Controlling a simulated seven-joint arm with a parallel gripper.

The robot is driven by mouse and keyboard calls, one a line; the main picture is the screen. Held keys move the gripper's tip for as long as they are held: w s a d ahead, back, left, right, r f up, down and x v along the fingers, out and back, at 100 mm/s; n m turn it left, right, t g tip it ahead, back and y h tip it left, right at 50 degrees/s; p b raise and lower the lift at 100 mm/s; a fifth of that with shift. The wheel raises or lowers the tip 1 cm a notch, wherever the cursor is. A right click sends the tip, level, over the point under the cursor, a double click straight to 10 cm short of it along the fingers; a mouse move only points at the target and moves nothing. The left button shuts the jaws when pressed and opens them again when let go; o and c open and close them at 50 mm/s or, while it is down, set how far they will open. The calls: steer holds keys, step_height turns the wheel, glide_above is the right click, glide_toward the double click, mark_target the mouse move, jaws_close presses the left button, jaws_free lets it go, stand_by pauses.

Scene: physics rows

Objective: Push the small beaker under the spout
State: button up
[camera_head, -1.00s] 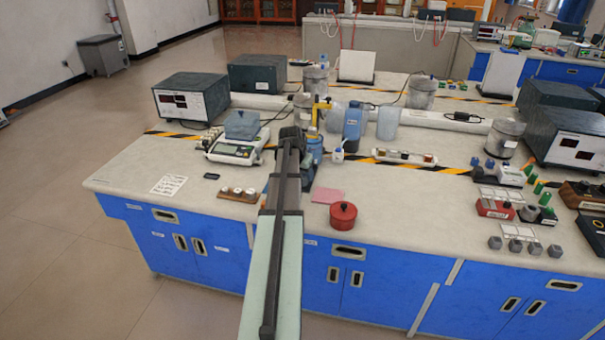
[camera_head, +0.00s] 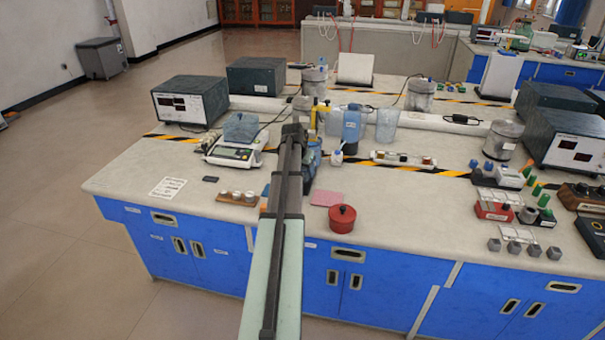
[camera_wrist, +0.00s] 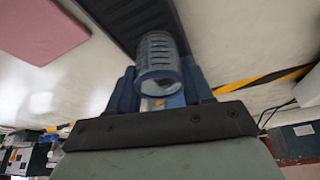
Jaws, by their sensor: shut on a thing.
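In the wrist view, my gripper (camera_wrist: 160,88) has its blue fingers on both sides of a small ribbed, blue-rimmed cylinder (camera_wrist: 157,52), which looks like the small beaker. It is shut on it. The beaker's open end faces the camera, and its far end is beside or over a dark flat strip (camera_wrist: 120,14). In the head view, my arm hides the beaker. A yellow-topped fixture (camera_head: 318,108), possibly the spout, stands just beyond the end of my arm. Its lower part is partly hidden, so I cannot tell whether the beaker is under it.
A balance (camera_head: 235,153) stands left of my arm.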

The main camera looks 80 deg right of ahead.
steer(key=shift+d, duration=2.2)
steer(key=o, duration=1.1)
steer(key=v, duration=1.4)
steer(key=shift+w+f, duration=0.1)
